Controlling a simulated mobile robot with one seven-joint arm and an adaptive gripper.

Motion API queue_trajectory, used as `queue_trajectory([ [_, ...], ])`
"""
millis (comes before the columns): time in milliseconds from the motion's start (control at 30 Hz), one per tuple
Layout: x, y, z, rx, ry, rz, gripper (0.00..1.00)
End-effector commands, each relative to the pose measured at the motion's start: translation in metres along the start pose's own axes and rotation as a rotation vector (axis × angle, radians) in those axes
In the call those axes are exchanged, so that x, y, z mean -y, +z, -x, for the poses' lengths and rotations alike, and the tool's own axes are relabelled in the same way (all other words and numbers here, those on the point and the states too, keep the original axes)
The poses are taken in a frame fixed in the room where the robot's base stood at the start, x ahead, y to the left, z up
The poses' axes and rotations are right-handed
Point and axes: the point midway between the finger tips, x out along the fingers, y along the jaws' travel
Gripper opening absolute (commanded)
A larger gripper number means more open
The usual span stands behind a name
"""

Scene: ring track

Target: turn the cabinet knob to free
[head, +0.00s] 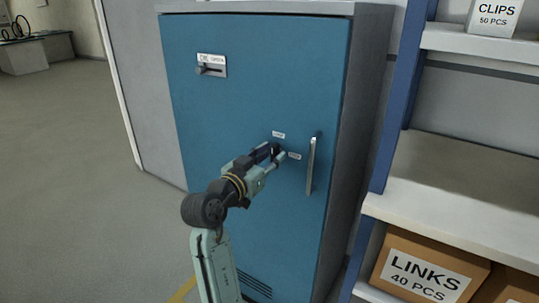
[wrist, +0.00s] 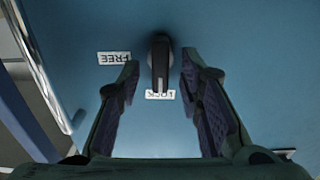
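The blue cabinet door (head: 235,115) fills the middle of the head view. Its dark knob (wrist: 160,62) shows clearly in the wrist view, its long shape lying toward the LOCK label (wrist: 160,94). The FREE label (wrist: 114,58) lies to the left there, upside down. In the head view the knob is largely hidden by my gripper (head: 277,153), with one small label above and one to the right. In the wrist view my gripper (wrist: 159,66) is open, one finger on each side of the knob, with visible gaps on both sides.
A vertical metal handle (head: 311,165) stands right of the knob. A small latch plate (head: 211,66) is at the door's upper left. Shelving with a blue post (head: 398,95) and a LINKS box (head: 427,268) is close on the right. The floor on the left (head: 85,180) is open.

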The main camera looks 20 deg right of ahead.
Motion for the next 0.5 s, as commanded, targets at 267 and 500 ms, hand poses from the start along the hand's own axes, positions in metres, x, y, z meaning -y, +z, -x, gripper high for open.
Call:
queue_trajectory([
  [267,0.0002,-0.0001,0.0004,0.0,-0.001,0.0,0.25],
  [500,0.0003,-0.0002,0.0006,-0.001,-0.001,0.0,0.09],
])
